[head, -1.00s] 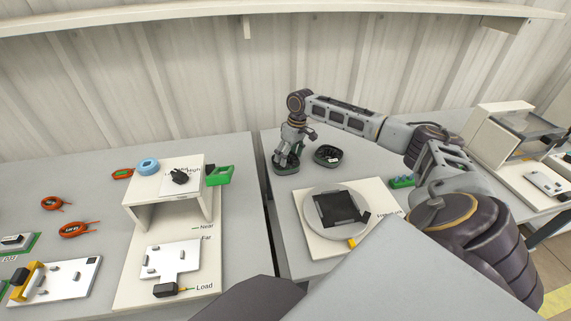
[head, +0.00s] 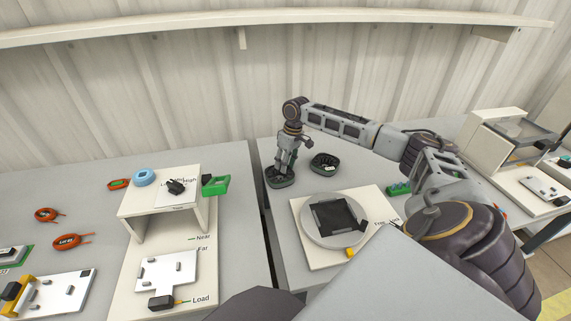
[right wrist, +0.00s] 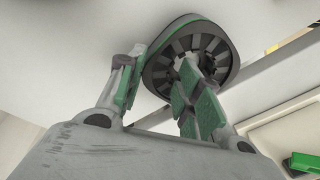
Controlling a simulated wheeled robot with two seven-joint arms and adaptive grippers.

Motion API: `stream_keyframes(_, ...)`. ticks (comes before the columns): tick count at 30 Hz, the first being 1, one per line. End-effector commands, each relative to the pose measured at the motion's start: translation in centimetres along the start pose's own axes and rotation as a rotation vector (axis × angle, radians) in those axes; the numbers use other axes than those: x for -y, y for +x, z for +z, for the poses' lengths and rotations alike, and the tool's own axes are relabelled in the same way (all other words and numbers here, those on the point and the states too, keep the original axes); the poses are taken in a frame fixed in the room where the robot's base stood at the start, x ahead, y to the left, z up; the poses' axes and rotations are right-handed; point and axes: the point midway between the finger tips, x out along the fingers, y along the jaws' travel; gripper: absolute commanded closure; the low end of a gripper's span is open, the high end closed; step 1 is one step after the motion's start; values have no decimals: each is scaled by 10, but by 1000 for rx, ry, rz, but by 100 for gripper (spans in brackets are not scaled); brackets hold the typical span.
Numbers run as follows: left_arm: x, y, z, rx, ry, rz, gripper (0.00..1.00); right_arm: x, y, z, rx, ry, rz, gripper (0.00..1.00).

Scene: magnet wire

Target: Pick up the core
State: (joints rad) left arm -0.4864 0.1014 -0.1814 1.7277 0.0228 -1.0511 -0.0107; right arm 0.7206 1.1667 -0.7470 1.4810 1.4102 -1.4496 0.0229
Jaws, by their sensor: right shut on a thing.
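The core, a dark slotted ring with a green rim, stands on the grey table in the head view (head: 281,180) or just above it; I cannot tell which. My right gripper (head: 283,165) comes down on it from above and is shut on its wall. In the right wrist view the core (right wrist: 190,48) is between the fingers of the right gripper (right wrist: 162,78), one finger at its outer side and the other reaching into its opening. A second dark ring (head: 324,163) lies just to the right. My left gripper is not in view.
A round grey plate with a black square (head: 335,215) sits on a white board in front of the core. A white stand (head: 205,222) with a blue ring (head: 144,177) is to the left. Orange coils (head: 73,241) lie farther left. A gap separates the tables.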

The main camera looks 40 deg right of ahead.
Motion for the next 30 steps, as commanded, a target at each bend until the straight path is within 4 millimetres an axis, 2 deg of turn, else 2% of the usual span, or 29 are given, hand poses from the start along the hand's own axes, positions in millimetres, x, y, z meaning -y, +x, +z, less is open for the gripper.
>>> stream_keyframes(1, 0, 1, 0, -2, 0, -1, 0, 2, 6, 5, 20, -1, -2, 100)
stream_keyframes(5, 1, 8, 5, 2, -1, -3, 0, 2, -6, 4, 18, 0, -1, 100)
stream_keyframes(21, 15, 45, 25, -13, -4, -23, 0, 10, -73, -6, 8, 2, 1, 100)
stream_keyframes(30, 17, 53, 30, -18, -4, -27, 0, 12, -88, -7, 8, 3, 1, 100)
